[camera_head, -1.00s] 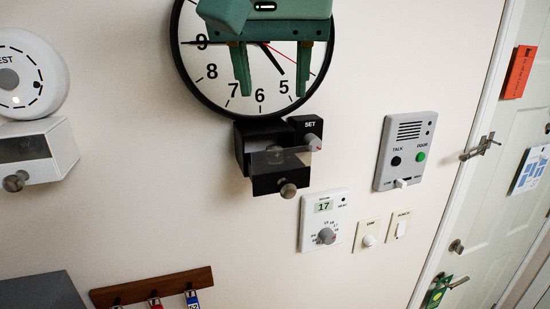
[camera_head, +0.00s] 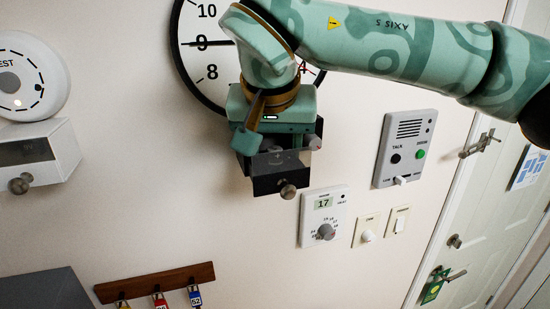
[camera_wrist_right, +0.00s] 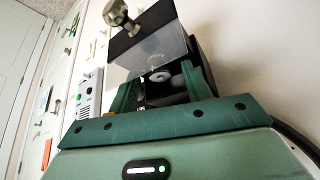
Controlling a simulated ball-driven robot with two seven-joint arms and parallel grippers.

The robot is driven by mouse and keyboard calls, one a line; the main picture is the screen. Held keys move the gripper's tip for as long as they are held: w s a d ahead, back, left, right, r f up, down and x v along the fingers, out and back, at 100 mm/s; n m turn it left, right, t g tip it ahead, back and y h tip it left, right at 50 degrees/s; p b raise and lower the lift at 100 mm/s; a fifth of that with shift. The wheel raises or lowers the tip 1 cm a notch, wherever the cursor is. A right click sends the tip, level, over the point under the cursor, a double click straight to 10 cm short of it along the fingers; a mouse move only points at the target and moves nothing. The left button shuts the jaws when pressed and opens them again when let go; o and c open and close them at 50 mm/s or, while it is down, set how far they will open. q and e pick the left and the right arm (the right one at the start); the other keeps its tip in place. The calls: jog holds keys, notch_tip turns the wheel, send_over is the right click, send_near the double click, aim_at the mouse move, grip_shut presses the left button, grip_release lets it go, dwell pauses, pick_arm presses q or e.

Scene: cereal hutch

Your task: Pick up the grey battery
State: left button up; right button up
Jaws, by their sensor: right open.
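The grey battery is seen only in part, as a pale grey round end (camera_wrist_right: 160,76) inside the open black drawer below the clock in the right wrist view. In the head view a faint plus mark shows through the drawer's clear panel (camera_head: 281,160), and my gripper covers the rest. My right gripper (camera_head: 277,138) is right above the drawer, pointing down. In the wrist view its two green fingers (camera_wrist_right: 163,88) are apart, one on each side of the battery's end. I cannot tell whether they touch it. My left gripper is not in view.
The wall clock (camera_head: 205,72) is behind my right arm. The drawer's front has a round knob (camera_head: 288,191). A thermostat (camera_head: 323,217), an intercom (camera_head: 403,150) and switches are to the right. A white box with a knob (camera_head: 40,160) is at left, key hooks (camera_head: 155,283) below.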

jog(key=shift+s, duration=0.2)
grip_shut()
jog(key=shift+w, duration=0.1)
